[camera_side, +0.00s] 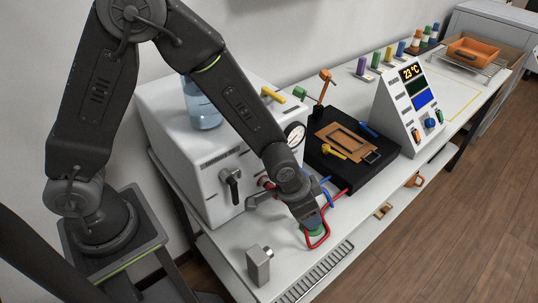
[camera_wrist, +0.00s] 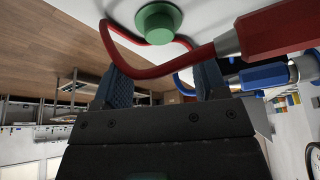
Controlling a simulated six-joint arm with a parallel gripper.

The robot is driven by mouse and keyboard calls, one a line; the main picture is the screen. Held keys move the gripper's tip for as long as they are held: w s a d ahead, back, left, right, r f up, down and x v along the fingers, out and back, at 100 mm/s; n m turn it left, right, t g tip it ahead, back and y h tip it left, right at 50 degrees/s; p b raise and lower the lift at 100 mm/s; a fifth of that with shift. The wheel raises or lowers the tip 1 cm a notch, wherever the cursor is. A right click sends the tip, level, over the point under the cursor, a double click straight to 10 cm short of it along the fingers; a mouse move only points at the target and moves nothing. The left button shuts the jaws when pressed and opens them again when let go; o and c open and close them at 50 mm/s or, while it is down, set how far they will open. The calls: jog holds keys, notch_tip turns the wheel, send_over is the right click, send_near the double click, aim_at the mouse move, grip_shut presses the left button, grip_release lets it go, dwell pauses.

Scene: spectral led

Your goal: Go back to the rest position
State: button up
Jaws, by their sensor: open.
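My gripper (camera_side: 309,216) is low over the front part of the white bench, in front of the white box machine. In the wrist view its two blue padded fingers (camera_wrist: 164,84) stand apart with nothing held between them. A green round cap (camera_wrist: 158,22) is just beyond the fingertips, and a red hose (camera_wrist: 150,70) runs past it. In the side view the green piece (camera_side: 317,231) shows below my gripper, within the loop of the red hose (camera_side: 326,240). I cannot tell whether a finger touches the hose.
The white machine (camera_side: 205,150) with a black lever and gauge stands close behind my gripper. A black block (camera_side: 345,180) with a wooden frame is to the right, then a sloped display panel (camera_side: 413,105). A small grey metal block (camera_side: 259,266) stands at the front left.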

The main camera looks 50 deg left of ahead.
jog(key=x, duration=0.5)
jog(key=shift+f, duration=0.4)
jog(key=shift+r, duration=1.25)
